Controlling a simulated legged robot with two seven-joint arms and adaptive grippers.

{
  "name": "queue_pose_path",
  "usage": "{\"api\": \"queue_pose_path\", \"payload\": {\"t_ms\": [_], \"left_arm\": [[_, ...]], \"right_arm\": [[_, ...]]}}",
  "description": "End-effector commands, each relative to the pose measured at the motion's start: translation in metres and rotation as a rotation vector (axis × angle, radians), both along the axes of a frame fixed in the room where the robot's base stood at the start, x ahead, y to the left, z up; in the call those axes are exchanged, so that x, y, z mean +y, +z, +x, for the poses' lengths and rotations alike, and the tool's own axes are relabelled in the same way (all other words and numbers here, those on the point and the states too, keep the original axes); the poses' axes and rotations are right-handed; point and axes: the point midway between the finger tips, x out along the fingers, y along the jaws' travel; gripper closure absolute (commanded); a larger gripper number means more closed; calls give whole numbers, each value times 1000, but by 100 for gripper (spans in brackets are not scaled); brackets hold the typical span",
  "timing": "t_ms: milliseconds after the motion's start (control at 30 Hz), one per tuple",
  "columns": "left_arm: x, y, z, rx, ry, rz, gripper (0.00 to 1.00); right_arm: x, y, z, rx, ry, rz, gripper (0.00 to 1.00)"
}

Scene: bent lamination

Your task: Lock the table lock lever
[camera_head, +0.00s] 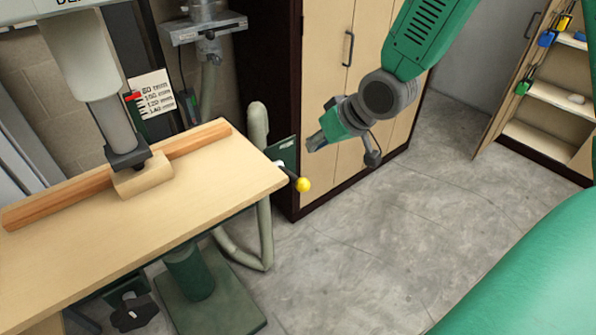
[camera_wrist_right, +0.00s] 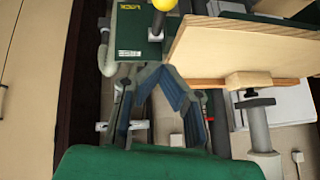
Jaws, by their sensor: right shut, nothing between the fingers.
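The lock lever (camera_head: 293,178) has a yellow ball knob (camera_head: 303,184). It sticks out from a green plate at the right edge of the drill-press table (camera_head: 245,180). In the right wrist view the yellow knob (camera_wrist_right: 165,5) is at the top edge, beyond the fingertips, and partly cut off. My right gripper (camera_head: 314,143) is above and a little right of the knob in the head view, apart from it. Its fingers (camera_wrist_right: 163,72) meet at the tips and hold nothing. My left gripper is not in view.
A wooden strip (camera_head: 60,197) and a small block (camera_head: 143,178) lie on the table under the press spindle (camera_head: 105,105). A tall cabinet (camera_head: 325,60) stands behind my right gripper. An open shelf cabinet (camera_head: 545,95) is at the far right. The concrete floor (camera_head: 370,230) right of the table is clear.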

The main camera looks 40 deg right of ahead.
Motion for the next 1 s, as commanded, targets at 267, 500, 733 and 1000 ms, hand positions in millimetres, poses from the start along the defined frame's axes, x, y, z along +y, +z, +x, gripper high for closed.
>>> {"api": "queue_pose_path", "payload": {"t_ms": [267,500,733,1000], "left_arm": [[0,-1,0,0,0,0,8],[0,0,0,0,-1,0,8],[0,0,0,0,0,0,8],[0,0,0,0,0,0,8]], "right_arm": [[8,-49,34,2,-1,1,100],[17,-82,34,2,-1,1,100],[21,-92,33,-1,-2,0,100],[18,-93,33,-1,-2,3,100]]}}
